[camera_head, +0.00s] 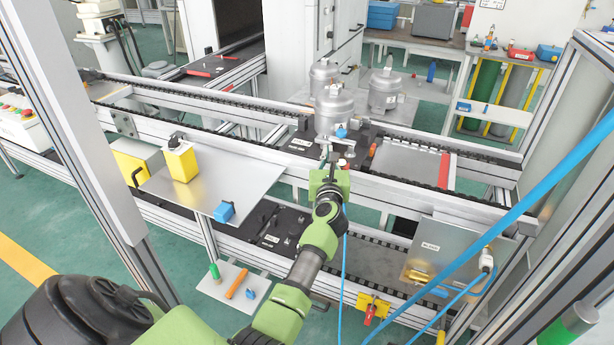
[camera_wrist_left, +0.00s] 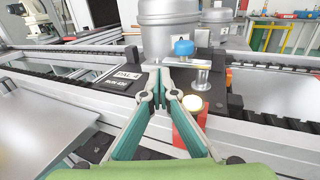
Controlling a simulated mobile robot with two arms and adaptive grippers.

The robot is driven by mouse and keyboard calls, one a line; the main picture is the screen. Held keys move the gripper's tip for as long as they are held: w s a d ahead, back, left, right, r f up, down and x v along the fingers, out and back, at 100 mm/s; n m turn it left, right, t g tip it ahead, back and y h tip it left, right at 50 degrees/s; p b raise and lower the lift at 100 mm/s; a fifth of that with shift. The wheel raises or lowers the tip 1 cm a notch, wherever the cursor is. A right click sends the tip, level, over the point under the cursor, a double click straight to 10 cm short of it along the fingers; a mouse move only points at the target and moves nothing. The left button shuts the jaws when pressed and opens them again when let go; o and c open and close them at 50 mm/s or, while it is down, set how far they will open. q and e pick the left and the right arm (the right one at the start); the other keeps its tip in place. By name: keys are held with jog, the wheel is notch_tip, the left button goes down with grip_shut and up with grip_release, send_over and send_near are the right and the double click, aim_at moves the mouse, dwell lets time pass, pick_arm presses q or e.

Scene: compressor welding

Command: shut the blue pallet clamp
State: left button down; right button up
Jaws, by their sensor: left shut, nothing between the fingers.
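The blue pallet clamp (camera_head: 341,132) stands at the front of a dark pallet on the conveyor, beside a silver compressor. In the left wrist view its blue knob (camera_wrist_left: 184,48) shows just beyond my fingertips, with a flat metal arm and a post to its right. I cannot tell whether the clamp is open or shut. My left gripper (camera_head: 327,158) reaches over the front rail to the clamp. In the left wrist view the left gripper (camera_wrist_left: 160,78) has its fingertips together and empty, just short of the knob; contact is unclear. My right gripper is not in view.
Silver compressors (camera_head: 335,108) stand close behind the clamp. A red block with a pale button (camera_wrist_left: 192,102) is close to the right of my fingers. The conveyor's front rail (camera_head: 400,192) runs below my wrist. A metal shelf (camera_head: 245,185) with a yellow box (camera_head: 180,163) is left.

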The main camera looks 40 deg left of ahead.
pick_arm(q)
jog(key=s+d, duration=0.2)
jog(key=s, duration=0.7)
jog(key=shift+s+d+p, duration=0.15)
jog(key=shift+s+p, duration=0.05)
jog(key=shift+p, duration=0.15)
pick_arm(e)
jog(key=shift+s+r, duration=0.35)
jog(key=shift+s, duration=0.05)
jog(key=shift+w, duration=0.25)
